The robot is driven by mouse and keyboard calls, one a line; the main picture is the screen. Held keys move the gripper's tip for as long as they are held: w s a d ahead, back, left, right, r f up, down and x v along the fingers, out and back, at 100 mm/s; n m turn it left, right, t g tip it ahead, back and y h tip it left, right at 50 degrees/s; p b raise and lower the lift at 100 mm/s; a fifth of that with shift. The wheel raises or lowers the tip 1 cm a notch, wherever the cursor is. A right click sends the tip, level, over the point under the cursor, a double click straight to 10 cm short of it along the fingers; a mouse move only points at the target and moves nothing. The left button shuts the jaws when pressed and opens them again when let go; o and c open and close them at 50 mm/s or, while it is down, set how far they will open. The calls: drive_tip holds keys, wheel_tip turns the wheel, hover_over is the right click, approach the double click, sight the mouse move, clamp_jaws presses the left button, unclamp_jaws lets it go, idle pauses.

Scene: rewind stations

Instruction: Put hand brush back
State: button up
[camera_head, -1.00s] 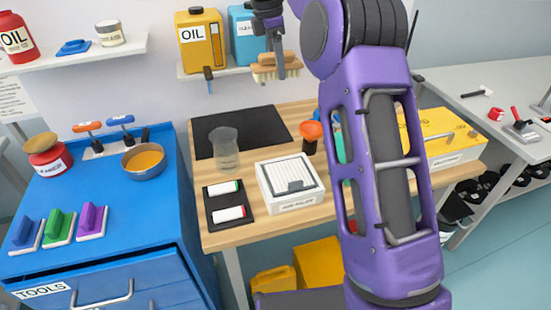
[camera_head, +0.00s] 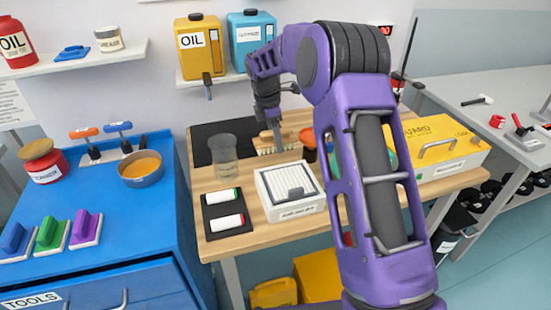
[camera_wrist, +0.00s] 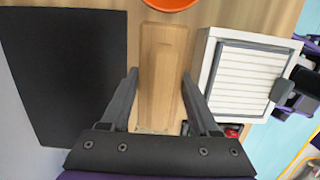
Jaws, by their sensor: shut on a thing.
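The hand brush (camera_head: 266,138) has a pale wooden body and handle with light bristles below. My gripper (camera_head: 271,120) is shut on the brush and holds it low at the back of the wooden table (camera_head: 240,240), by the right side of the black mat (camera_head: 208,130). In the wrist view the brush (camera_wrist: 163,60) lies lengthwise between my two fingers (camera_wrist: 160,85), between the black mat (camera_wrist: 65,80) and the white box (camera_wrist: 203,65). I cannot tell whether the bristles touch the table.
The white box with a ribbed lid (camera_head: 290,190) stands in front of the brush. A clear beaker (camera_head: 223,160) is to the left. An orange-topped item (camera_head: 308,137) is close on the right. The oil can (camera_head: 200,55) and blue can (camera_head: 250,35) stand on the shelf behind.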

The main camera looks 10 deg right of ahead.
sight(270, 131)
drive_tip(key=shift+f, duration=3.35)
drive_tip(key=shift+f, duration=0.2)
drive_tip(key=o, duration=1.3)
drive_tip(key=shift+r, duration=0.1)
drive_tip(key=r, duration=0.4)
drive_tip(key=a+r, duration=0.1)
drive_tip(key=r, duration=0.7)
drive_tip(key=shift+s+a+p, duration=0.2)
drive_tip(key=shift+a+p, duration=0.1)
drive_tip(key=shift+a, duration=0.1)
drive_tip(key=shift+r, duration=0.1)
